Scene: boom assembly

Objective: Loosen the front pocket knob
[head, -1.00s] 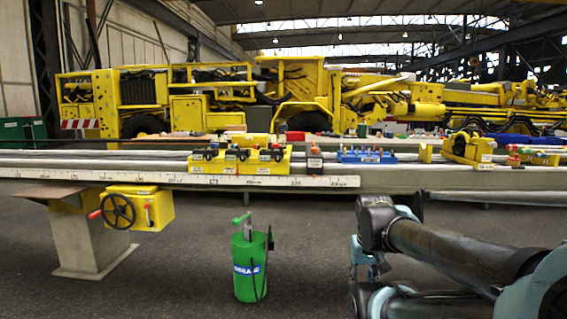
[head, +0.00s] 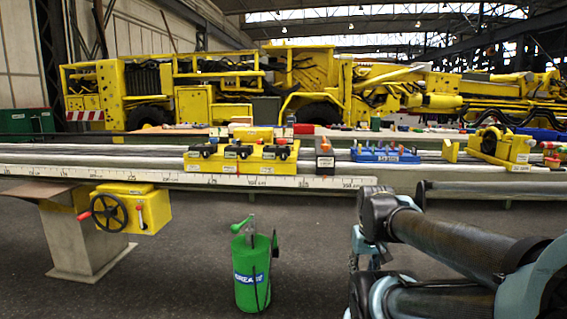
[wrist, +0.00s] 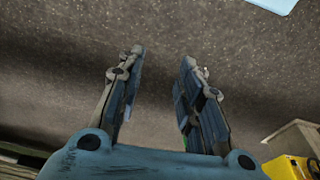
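A yellow fixture (head: 224,160) with several black knobs and small labels sits on the long rail in the head view, left of the middle. I cannot tell which knob is the front pocket knob, because the labels are too small to read. My gripper (wrist: 164,72) is open and empty in the wrist view, with its two fingers apart over bare dark floor. In the head view my folded arm is at the lower right, well apart from the fixture, and the fingers are not clearly seen there.
A long bench with a white scale (head: 300,182) crosses ahead. A green can (head: 248,290) stands on the floor before it. A yellow box with a black handwheel (head: 150,208) hangs at the left. A blue tray (head: 372,155) and yellow clamp (head: 512,148) sit farther right.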

